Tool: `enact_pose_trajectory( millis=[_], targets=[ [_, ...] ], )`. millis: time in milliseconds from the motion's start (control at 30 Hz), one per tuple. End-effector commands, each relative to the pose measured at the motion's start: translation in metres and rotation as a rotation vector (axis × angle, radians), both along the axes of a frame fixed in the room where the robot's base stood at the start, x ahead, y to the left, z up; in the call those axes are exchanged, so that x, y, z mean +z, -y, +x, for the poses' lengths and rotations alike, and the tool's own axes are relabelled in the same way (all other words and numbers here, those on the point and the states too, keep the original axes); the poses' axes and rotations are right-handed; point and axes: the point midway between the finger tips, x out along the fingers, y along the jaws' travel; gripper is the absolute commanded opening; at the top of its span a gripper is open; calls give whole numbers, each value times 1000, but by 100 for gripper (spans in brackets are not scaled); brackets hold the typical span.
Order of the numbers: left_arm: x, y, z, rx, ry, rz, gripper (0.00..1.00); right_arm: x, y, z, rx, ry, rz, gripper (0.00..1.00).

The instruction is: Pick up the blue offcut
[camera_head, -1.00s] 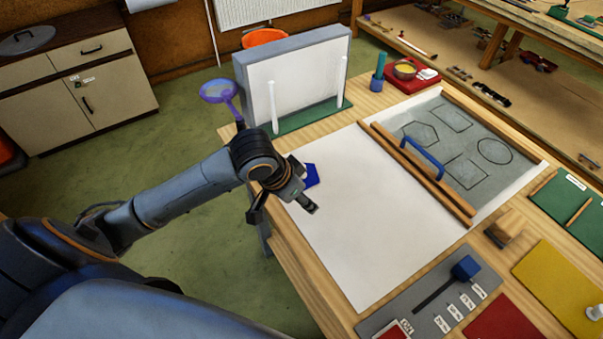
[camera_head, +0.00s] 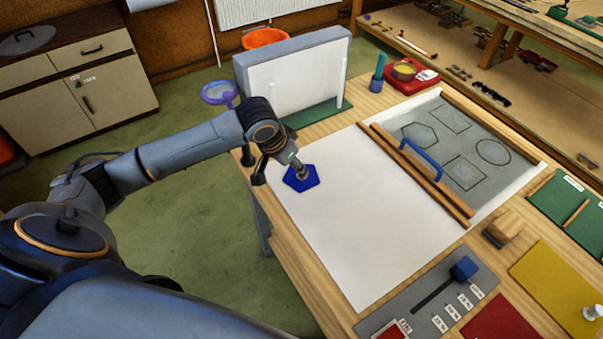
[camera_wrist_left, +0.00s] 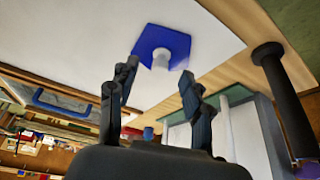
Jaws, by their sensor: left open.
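The blue offcut (camera_head: 301,179) is a flat, five-sided piece lying on the white sheet (camera_head: 365,220) near its left edge. In the left wrist view the blue offcut (camera_wrist_left: 150,38) carries a short pale knob (camera_wrist_left: 161,59). My left gripper (camera_head: 280,174) is at the table's left edge, just left of the offcut, and partly overlaps it in the head view. In the left wrist view my left gripper (camera_wrist_left: 158,78) is open and empty, with its fingertips spread below the knob in the picture. My right gripper is not in view.
A grey-framed upright panel (camera_head: 295,80) with white posts stands behind the gripper, beside a purple round-headed thing (camera_head: 220,93). A wooden bar with a blue handle (camera_head: 422,158) crosses the sheet's right side. The middle of the sheet is clear.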

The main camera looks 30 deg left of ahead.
Motion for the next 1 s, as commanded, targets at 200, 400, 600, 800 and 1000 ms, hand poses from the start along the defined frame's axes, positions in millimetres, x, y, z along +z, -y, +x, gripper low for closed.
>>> enact_pose_trajectory(
  millis=[200,400,600,800,1000],
  targets=[
    [-11,1,12,1,-2,-1,49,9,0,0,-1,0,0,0],
    [-33,3,27,1,-3,0,49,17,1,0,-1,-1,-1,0],
    [-46,4,32,-1,-1,2,49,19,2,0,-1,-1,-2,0],
    [-46,4,32,-1,0,2,45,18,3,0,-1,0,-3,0],
    [-46,4,32,-1,0,2,4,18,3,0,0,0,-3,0]
  ],
)
